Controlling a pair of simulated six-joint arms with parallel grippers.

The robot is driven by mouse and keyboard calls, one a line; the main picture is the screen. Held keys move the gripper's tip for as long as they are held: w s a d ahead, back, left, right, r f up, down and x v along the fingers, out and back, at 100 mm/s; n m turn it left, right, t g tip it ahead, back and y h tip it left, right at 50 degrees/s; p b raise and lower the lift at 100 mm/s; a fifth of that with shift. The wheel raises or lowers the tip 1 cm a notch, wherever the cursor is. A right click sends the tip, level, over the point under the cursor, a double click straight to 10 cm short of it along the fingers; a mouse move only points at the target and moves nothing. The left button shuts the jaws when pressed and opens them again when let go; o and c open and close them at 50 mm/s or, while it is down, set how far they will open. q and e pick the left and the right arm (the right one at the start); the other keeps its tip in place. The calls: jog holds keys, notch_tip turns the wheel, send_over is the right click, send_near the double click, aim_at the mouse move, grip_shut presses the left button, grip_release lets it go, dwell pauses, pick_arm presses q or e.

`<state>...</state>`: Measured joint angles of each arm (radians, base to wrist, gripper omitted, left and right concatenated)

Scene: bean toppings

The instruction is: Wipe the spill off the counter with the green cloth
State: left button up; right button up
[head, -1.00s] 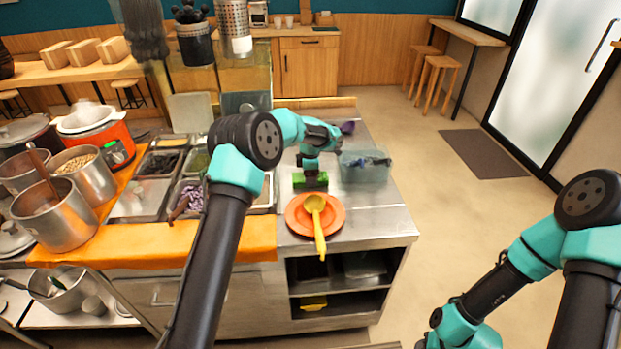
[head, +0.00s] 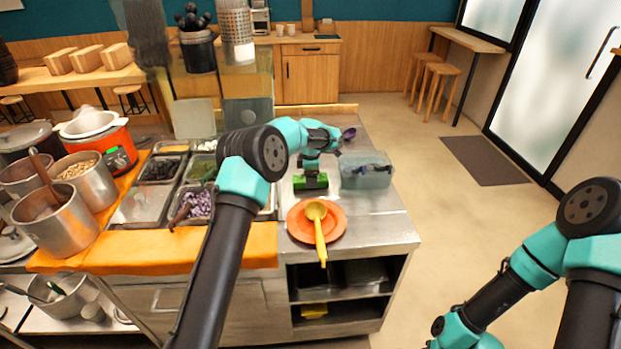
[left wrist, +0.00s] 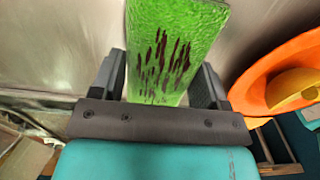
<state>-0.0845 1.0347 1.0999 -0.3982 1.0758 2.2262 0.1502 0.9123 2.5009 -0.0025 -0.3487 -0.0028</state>
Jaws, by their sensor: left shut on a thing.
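The green cloth (head: 300,182) shows as a small block on the steel counter (head: 380,228), behind the orange plate. My left gripper (head: 313,174) is shut on it from above. In the left wrist view the cloth (left wrist: 205,30) stretches out between the two fingers and bears dark red-brown streaks. It is at or just above the steel; I cannot tell whether it touches. I make out no clear spill on the bare counter; the arm and cloth hide part of it. My right arm shows at the lower right, its gripper out of view.
An orange plate (head: 338,232) with a yellow ladle (head: 320,240) stands close in front of the cloth. A translucent tub (head: 367,178) stands just right of the gripper. Topping trays (head: 135,212) lie left. A purple scoop (head: 348,134) lies farther back. The counter's right front is clear.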

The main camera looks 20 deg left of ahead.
pick_arm(q)
jog(key=shift+r, duration=3.75)
